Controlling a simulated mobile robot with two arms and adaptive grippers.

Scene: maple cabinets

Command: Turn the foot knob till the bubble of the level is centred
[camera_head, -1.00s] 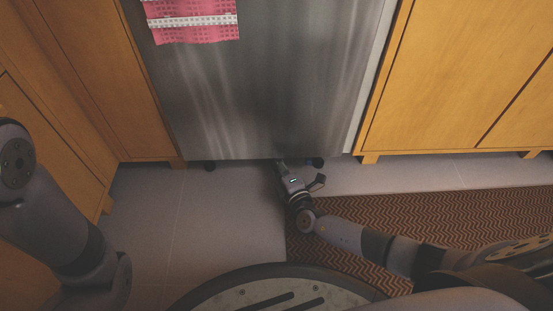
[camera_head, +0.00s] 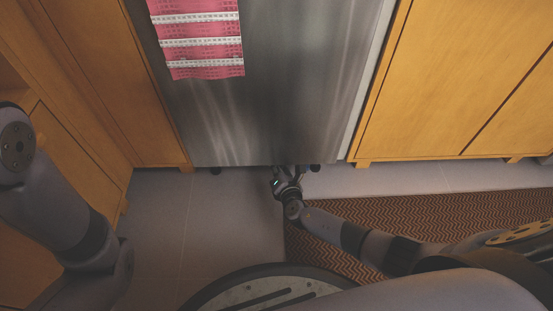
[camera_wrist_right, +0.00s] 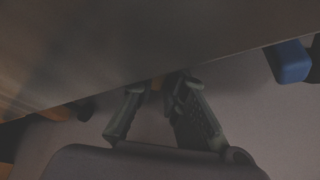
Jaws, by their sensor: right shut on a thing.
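The steel appliance (camera_head: 265,100) stands between the cabinets. My right gripper (camera_head: 285,168) is low at its bottom front edge, in the head view. The knob is mostly hidden by the fingers and the edge. Dark feet show at the bottom left (camera_head: 215,170) and right (camera_head: 315,167) of the appliance. I see no level or bubble. My left gripper is out of view.
A pink and white towel (camera_head: 200,35) hangs on the appliance front. A blue block (camera_wrist_right: 289,61) shows near the edge at right in the wrist view. Wooden cabinets stand either side. A patterned rug (camera_head: 420,215) lies right; the tiled floor (camera_head: 220,220) at left is clear.

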